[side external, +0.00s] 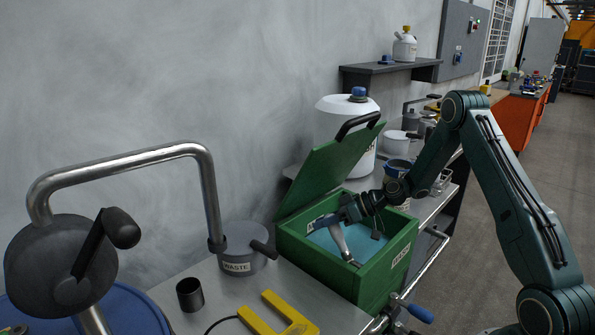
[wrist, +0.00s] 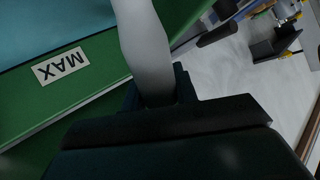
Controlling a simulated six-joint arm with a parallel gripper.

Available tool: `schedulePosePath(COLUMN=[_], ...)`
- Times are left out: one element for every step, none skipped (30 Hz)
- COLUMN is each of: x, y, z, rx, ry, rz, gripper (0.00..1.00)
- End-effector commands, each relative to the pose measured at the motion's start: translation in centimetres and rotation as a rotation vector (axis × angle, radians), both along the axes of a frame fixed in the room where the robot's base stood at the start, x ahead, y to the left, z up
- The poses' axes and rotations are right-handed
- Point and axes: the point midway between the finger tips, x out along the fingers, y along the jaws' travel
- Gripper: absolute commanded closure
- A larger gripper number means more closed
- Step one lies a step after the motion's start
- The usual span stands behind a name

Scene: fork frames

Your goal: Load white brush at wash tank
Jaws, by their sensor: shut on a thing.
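The wash tank (side external: 345,277) is a green box with its lid (side external: 330,165) standing open, holding pale blue liquid (side external: 365,245). The white brush (side external: 341,240) slants down from my gripper (side external: 352,212) inside the tank opening. Its lower end is near the liquid, but I cannot tell whether it touches. In the wrist view, the pale brush handle (wrist: 146,45) rises from between the jaws of my gripper (wrist: 158,98), which is shut on it. The tank's green wall with a MAX label (wrist: 60,66) is beside it. The bristles cannot be made out.
A grey WASTE can (side external: 243,250) stands left of the tank. A black cup (side external: 190,294) and a yellow frame (side external: 275,316) are on the metal bench. A steel pipe with a crank (side external: 130,165) arches over the left. A white jug (side external: 347,108) stands behind the lid.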

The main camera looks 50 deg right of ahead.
Motion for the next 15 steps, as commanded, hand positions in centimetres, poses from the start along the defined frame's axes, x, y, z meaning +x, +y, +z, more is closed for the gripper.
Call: schedulePosePath(x=[0.0, 0.0, 0.0, 0.0, 0.0, 0.0, 0.0, 0.0, 0.0, 0.0, 0.0, 0.0, 0.0, 0.0, 0.0], y=[0.0, 0.0, 0.0, 0.0, 0.0, 0.0, 0.0, 0.0, 0.0, 0.0, 0.0, 0.0, 0.0, 0.0, 0.0], z=[-0.1, -0.1, -0.2, -0.3, -0.4, -0.5, -0.6, -0.8, -1.0, -1.2, -1.4, -1.7, -1.9, -2.1, -2.5], rx=[0.000, 0.000, 0.001, 0.001, 0.001, 0.001, 0.001, 0.000, 0.001, 0.001, 0.001, 0.001, 0.002, 0.001, 0.001], ry=[0.000, 0.000, 0.001, 0.001, 0.001, 0.001, 0.001, 0.000, 0.001, 0.001, 0.001, 0.000, 0.000, 0.000, 0.000], rz=[0.000, 0.000, 0.000, 0.000, 0.000, 0.000, 0.000, 0.000, 0.000, 0.000, 0.000, -0.001, -0.001, -0.002, -0.002], gripper=[0.94, 0.94, 0.94, 0.94, 0.94, 0.94, 0.94, 0.94, 0.94, 0.94, 0.94, 0.94, 0.94, 0.94, 0.94])
